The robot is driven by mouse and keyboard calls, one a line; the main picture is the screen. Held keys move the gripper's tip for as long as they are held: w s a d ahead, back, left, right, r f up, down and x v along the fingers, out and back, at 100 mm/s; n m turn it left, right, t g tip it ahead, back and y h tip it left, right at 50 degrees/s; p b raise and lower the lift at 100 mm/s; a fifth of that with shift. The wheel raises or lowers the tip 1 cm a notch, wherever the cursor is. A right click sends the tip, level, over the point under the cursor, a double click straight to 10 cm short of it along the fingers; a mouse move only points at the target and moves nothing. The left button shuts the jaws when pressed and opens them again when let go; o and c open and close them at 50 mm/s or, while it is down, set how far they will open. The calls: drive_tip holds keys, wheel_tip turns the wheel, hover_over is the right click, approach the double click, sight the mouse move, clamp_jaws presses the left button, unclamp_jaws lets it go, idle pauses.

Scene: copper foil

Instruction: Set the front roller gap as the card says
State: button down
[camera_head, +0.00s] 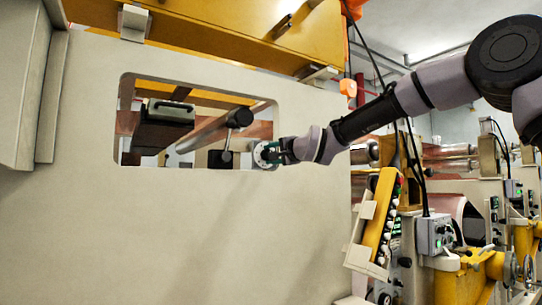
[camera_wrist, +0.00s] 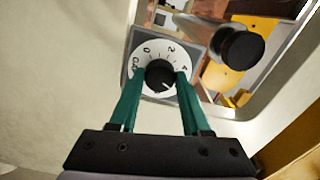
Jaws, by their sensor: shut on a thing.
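A round white dial (camera_wrist: 147,56) with black numbers, 0, 2 and 4 among them, sits on a grey square plate in the wrist view. Its black centre knob (camera_wrist: 160,74) lies between the green fingers of my gripper (camera_wrist: 161,80), which is shut on it. A small pale mark shows on the knob's lower right; its exact reading is unclear. In the head view, the dial (camera_head: 262,155) is at the lower right corner of the panel window, with my gripper (camera_head: 278,152) reaching it from the right. I cannot make out a card.
A pale machine panel (camera_head: 180,230) surrounds the window. Inside the window are a grey roller (camera_head: 205,130) and a black knob (camera_head: 239,117). A yellow control box (camera_head: 378,215) stands below my arm. In the wrist view, a large black knob (camera_wrist: 241,46) is close to the right of the dial.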

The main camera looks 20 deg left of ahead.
idle(0.3)
drive_tip(key=shift+c, duration=1.8)
unclamp_jaws()
drive_tip(key=v, duration=1.1)
drive_tip(key=shift+f, duration=0.1)
